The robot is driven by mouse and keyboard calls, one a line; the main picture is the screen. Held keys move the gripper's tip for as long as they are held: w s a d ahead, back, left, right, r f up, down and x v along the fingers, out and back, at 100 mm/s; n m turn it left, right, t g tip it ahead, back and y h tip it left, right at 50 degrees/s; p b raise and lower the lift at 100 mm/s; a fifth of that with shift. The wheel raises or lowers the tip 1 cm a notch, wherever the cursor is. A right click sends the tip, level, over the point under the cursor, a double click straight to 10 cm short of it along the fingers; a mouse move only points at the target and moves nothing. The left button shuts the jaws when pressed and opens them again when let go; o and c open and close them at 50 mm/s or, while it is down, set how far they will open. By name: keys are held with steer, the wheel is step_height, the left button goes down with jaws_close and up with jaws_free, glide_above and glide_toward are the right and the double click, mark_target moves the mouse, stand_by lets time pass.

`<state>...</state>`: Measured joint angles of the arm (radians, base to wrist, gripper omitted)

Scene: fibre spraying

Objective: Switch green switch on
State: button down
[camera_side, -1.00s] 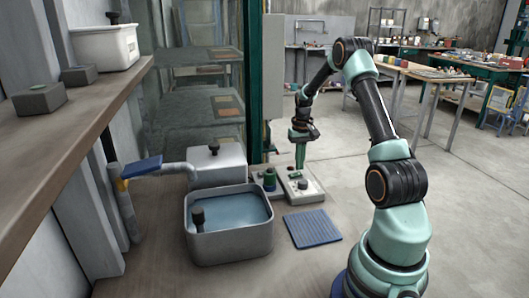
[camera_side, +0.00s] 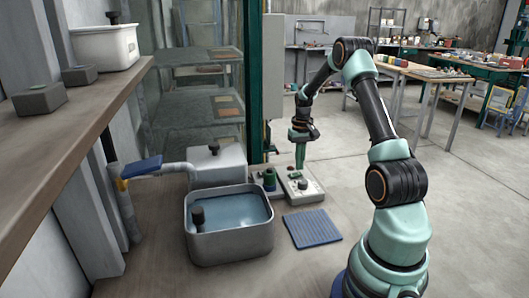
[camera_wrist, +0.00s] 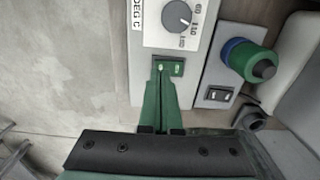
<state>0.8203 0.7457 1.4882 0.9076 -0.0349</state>
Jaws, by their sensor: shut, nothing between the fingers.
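The green switch (camera_wrist: 177,68) sits on a pale control panel (camera_wrist: 150,85), just below the dial in the wrist view. My gripper (camera_wrist: 162,70) has its green fingers together and empty. In the wrist view the fingertips overlap the left part of the switch; whether they touch it I cannot tell. In the side view my gripper (camera_side: 300,166) points down at the far end of the panel (camera_side: 313,193), and the green switch cannot be made out. The switch's on or off position is not clear.
A dial (camera_wrist: 177,16) is on the same panel. To the right stand a green-and-blue knob (camera_wrist: 242,58) and a black switch (camera_wrist: 219,95). In the side view a water-filled basin (camera_side: 228,245) and a blue ribbed mat (camera_side: 312,228) lie nearer the camera.

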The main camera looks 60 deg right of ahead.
mark_target(299, 173)
steer(key=shift+f, duration=0.95)
stand_by(0.5)
steer(key=shift+r, duration=3.55)
steer(key=w+a+r+n+t+h, duration=0.1)
steer(key=w+a+r+n, duration=0.1)
steer(key=a+r, duration=0.55)
steer(key=w+a+r+n+t, duration=0.15)
steer(key=a+r, duration=0.25)
steer(key=a, duration=0.6)
steer(key=s+a+r+n+t, duration=0.1)
steer(key=s+a, duration=0.3)
steer(key=a, duration=0.5)
steer(key=s+a+r+n+t+y, duration=0.1)
steer(key=s+a+n, duration=0.3)
steer(key=a, duration=0.5)
steer(key=shift+r+t, duration=0.35)
steer(key=shift+t, duration=0.2)
steer(key=shift+n, duration=0.25)
